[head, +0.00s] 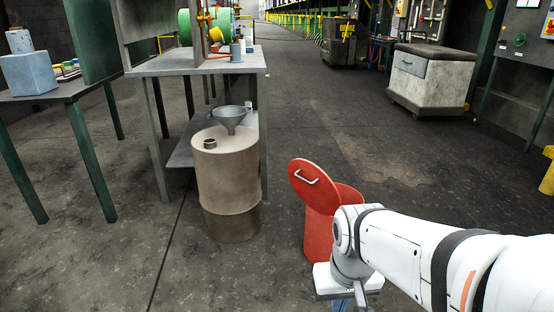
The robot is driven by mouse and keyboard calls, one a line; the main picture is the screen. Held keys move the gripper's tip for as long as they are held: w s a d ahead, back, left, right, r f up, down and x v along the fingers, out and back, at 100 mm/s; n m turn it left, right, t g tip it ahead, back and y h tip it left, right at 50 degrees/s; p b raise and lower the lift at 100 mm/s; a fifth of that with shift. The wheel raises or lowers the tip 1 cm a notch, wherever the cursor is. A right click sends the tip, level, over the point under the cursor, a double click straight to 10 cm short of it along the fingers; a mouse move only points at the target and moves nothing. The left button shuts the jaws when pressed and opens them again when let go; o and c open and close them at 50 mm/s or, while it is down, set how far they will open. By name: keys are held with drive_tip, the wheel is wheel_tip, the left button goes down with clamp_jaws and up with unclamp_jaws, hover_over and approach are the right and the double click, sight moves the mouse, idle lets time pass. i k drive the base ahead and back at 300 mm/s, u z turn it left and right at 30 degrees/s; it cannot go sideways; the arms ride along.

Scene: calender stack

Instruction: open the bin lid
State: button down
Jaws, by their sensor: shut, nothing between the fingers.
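The red bin (318,235) stands on the floor in the head view, partly hidden behind my arm. Its round red lid (311,190) is tilted up steeply at the bin's left side, with a pale handle (306,177) on the face towards me. Part of the bin's rim shows to the right of the lid. My gripper (342,304) is at the bottom edge of the view, in front of the bin and below the lid. It is shut and empty, and its fingertips are partly cut off. It looks apart from the handle.
A beige drum (226,180) with a grey funnel (229,118) stands left of the bin. Behind it is a grey workbench (190,64). A green-legged table (65,92) is at the far left. A grey cabinet (425,82) stands at the back right. The floor behind the bin is clear.

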sight(309, 191)
drive_tip(key=i, duration=0.9)
